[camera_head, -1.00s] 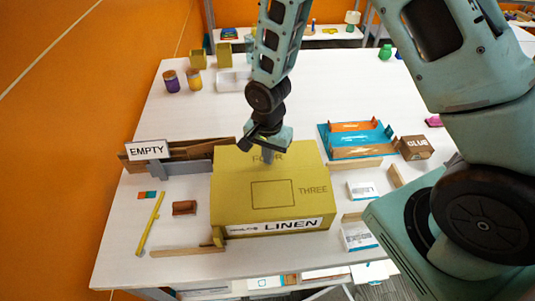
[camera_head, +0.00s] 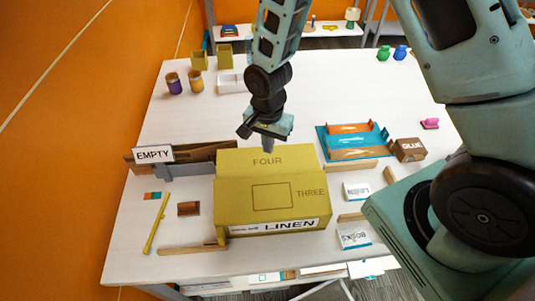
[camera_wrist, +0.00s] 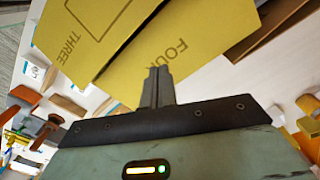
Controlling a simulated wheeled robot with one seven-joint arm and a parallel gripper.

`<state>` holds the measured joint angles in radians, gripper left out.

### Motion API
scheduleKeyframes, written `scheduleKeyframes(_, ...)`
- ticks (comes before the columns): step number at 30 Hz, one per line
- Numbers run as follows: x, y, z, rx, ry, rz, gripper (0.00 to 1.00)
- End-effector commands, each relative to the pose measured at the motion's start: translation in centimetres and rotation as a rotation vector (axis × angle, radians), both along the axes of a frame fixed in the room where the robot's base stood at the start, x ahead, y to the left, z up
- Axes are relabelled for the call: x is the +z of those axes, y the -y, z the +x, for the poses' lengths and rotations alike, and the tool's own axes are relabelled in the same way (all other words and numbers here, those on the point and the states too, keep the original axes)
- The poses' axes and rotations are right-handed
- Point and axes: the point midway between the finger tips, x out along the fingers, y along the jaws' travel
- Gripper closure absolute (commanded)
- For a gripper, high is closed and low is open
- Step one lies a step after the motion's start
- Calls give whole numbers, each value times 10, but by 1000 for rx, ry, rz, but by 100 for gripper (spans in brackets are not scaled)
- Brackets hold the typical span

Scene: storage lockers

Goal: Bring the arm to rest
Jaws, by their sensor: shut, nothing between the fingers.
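My gripper (camera_head: 267,148) points down at the back edge of the large yellow box, with its fingers together and nothing between them. In the wrist view the shut fingers (camera_wrist: 158,84) show in front of the yellow box's FOUR face. The yellow box (camera_head: 270,192) stands on the white table, marked FOUR, THREE and LINEN. The gap between fingertips and box is hard to judge. My arm reaches down from the top of the head view, and its large links fill the right side.
An EMPTY sign (camera_head: 154,154) stands by brown and grey panels left of the box. A blue tray (camera_head: 355,142) and a GLUE box (camera_head: 408,149) lie to the right. Purple and yellow jars (camera_head: 173,83) stand at the back left. The table's back middle (camera_head: 325,85) is clear.

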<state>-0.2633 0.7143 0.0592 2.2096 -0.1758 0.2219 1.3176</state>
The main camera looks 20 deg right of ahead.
Motion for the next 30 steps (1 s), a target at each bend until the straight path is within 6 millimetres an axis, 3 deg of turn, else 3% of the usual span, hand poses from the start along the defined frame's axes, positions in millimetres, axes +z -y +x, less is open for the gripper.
scheduleKeyframes(3,7,0,0,1,0,0,100)
scheduleKeyframes(20,8,-4,-2,28,1,4,100)
scheduleKeyframes(26,31,-30,-26,282,10,32,100)
scheduleKeyframes(30,53,-50,-60,561,19,52,100)
